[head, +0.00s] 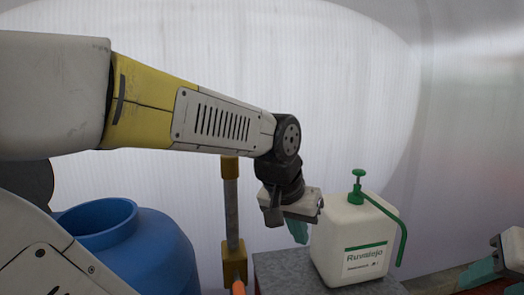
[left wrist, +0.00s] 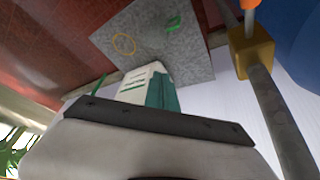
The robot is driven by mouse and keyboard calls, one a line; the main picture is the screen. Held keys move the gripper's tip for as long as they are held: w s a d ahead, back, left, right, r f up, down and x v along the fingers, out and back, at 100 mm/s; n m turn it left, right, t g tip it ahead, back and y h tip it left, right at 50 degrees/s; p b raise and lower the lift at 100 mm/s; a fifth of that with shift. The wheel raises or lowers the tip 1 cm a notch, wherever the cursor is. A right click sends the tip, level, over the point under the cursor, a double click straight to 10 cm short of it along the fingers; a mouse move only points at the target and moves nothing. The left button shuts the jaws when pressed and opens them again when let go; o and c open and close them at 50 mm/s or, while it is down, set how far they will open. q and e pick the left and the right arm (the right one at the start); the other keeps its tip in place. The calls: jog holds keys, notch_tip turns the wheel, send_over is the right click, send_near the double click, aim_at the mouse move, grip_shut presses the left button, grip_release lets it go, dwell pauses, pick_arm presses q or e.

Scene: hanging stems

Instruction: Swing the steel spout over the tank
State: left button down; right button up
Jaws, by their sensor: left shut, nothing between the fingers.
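An upright steel pipe (head: 232,212) with a yellow-brass cap and a brass block (head: 235,262) stands between the blue tank (head: 150,245) and the grey table. An orange tip (head: 238,288) shows below the block; the spout's full reach is not clear. The pipe (left wrist: 276,115), brass block (left wrist: 252,54) and orange part (left wrist: 249,4) also show in the left wrist view. The tank has an open round mouth at lower left. My left gripper (head: 300,232) is shut and empty, right of the pipe and beside the jug. My right gripper (head: 482,280) is partly in view at lower right, teal fingers apart.
A white jug (head: 350,245) with a green pump and bent green tube stands on the grey table (head: 283,275), close to my left gripper. The left wrist view shows the grey tabletop (left wrist: 150,45) with a yellow ring mark. A pale ribbed wall is behind.

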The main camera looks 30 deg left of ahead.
pick_arm(q)
jog(key=w+a+f+g+y, duration=0.25)
jog(key=w+a+y, duration=0.3)
jog(key=a, duration=0.35)
jog(key=w+a+f+g+y, duration=0.1)
jog(key=w+a+f+y, duration=0.25)
jog(key=w+a, duration=0.45)
jog(key=w+a+r+m+t+y, duration=0.2)
jog(key=w+a+r+y, duration=0.3)
jog(key=w+r+y, duration=0.4)
jog(key=w+r+t, duration=0.1)
jog(key=w+r, duration=0.2)
jog(key=w, duration=0.1)
jog(key=shift+r+m+t, duration=0.35)
jog(key=shift+m, duration=0.05)
jog(key=a, duration=1.3)
jog(key=shift+w, duration=0.4)
